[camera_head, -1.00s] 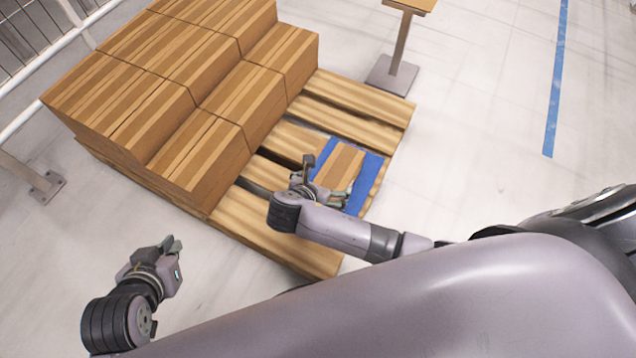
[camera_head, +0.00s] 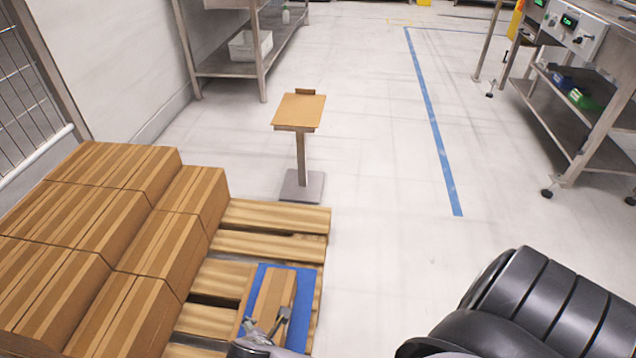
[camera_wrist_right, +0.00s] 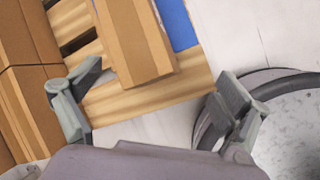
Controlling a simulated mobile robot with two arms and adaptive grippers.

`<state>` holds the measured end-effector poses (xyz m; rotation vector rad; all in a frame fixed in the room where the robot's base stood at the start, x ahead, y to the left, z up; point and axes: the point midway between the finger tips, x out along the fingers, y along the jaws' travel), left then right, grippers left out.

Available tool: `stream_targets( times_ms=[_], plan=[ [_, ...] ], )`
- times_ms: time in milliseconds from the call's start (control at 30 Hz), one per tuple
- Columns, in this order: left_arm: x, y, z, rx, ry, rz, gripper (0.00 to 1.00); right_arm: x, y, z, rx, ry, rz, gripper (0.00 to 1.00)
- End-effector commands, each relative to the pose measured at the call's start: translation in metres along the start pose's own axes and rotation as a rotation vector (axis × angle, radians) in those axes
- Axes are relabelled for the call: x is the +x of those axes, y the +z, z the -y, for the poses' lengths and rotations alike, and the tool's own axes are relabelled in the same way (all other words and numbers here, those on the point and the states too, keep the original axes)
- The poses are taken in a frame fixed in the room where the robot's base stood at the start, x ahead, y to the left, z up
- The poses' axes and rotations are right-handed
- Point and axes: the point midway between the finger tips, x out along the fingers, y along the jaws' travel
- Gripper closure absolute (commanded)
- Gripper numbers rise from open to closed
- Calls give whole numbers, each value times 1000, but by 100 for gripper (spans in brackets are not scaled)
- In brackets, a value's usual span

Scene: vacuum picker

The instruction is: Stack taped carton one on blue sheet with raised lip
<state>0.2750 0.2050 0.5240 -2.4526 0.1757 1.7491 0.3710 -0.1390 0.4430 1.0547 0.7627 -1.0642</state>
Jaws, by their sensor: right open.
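A taped carton (camera_head: 271,297) lies on the blue sheet (camera_head: 303,292) on the wooden pallet, with blue showing on both sides. Whether it sits fully inside the sheet's edges is unclear. The carton (camera_wrist_right: 137,42) and a corner of the sheet (camera_wrist_right: 178,25) also show in the right wrist view. My right gripper (camera_head: 267,326) is at the carton's near end. In the wrist view my right gripper (camera_wrist_right: 161,82) is open and empty, its fingers spread wide and the carton beyond them. My left gripper is out of view.
Stacked cartons (camera_head: 95,235) fill the pallet's left side; bare slats (camera_head: 275,217) lie behind the sheet. A small stand (camera_head: 299,112) is behind the pallet. Shelving stands at back left, a workbench (camera_head: 590,90) at right. The floor between is clear.

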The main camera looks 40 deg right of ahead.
Motion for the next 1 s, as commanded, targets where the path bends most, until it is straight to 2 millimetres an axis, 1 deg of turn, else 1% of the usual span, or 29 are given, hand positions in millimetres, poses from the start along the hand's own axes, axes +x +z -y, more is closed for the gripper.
stream_targets(
  times_ms=[33,67,100,167,200,300,433,500,600,1000],
  plan=[
    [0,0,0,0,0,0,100,-7,4,14,166,-32,-58,5],
    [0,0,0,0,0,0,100,-11,8,20,270,-50,-89,5],
    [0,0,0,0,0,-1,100,-17,13,28,409,-74,-125,5],
    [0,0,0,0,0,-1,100,-27,23,38,614,-110,-171,5],
    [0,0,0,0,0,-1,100,-34,31,45,748,-133,-196,5],
    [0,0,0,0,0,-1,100,-51,50,58,1045,-181,-242,5],
    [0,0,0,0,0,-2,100,-69,73,68,1325,-221,-271,5],
    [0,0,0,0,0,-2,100,-77,81,71,1420,-232,-281,5],
    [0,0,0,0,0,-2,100,-82,87,73,1493,-241,-288,5],
    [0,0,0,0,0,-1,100,-83,88,73,1510,-243,-289,5]
  ],
)
